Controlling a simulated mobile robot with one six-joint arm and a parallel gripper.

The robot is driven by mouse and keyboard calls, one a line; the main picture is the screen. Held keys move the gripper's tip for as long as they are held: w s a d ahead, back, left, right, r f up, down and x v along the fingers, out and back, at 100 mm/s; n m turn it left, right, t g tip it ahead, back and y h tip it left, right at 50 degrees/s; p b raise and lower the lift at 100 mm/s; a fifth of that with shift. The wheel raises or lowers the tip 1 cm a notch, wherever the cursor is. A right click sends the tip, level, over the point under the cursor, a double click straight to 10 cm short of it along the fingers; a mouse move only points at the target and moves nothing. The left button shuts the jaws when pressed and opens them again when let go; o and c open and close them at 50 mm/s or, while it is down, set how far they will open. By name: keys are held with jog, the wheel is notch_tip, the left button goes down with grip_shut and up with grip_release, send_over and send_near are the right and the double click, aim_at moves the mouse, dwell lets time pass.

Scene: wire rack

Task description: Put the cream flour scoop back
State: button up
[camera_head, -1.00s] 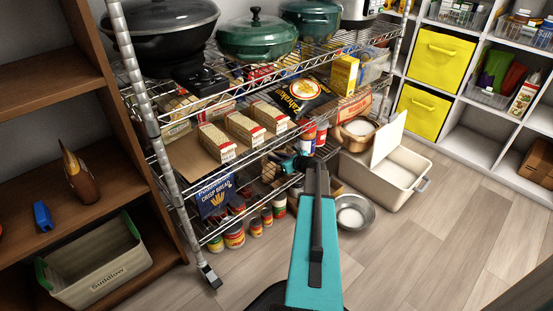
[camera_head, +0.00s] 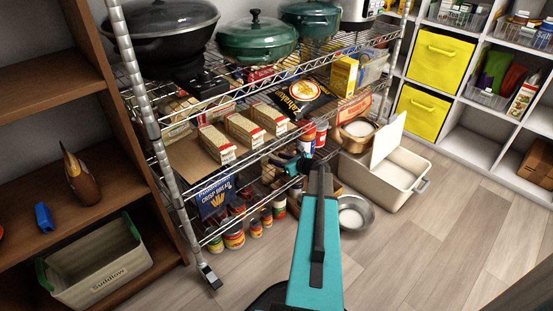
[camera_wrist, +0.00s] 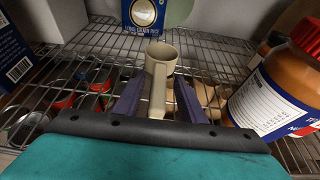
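The cream flour scoop (camera_wrist: 161,66) shows in the wrist view with its round cup away from me and its handle pointing toward my palm. It is over the wire shelf. My gripper (camera_wrist: 161,88) has its two purple fingers on either side of the handle, and they look spread with a small gap. In the head view my gripper (camera_head: 290,165) reaches into the lower part of the rack, and I cannot make out the scoop there. A cream bin (camera_head: 376,188) with its white lid tilted up and white contents stands on the floor right of the rack.
A large brown jar with a white and blue label (camera_wrist: 262,100) stands close on the right in the wrist view. Cans (camera_wrist: 65,100) show at the left. A metal bowl (camera_head: 354,212) sits on the floor by the bin. The wire rack's shelf (camera_head: 190,150) is above my gripper.

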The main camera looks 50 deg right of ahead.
jog(key=p+v, duration=0.2)
jog(key=v, duration=0.8)
jog(key=shift+w+p, duration=0.1)
jog(key=shift+p, duration=0.3)
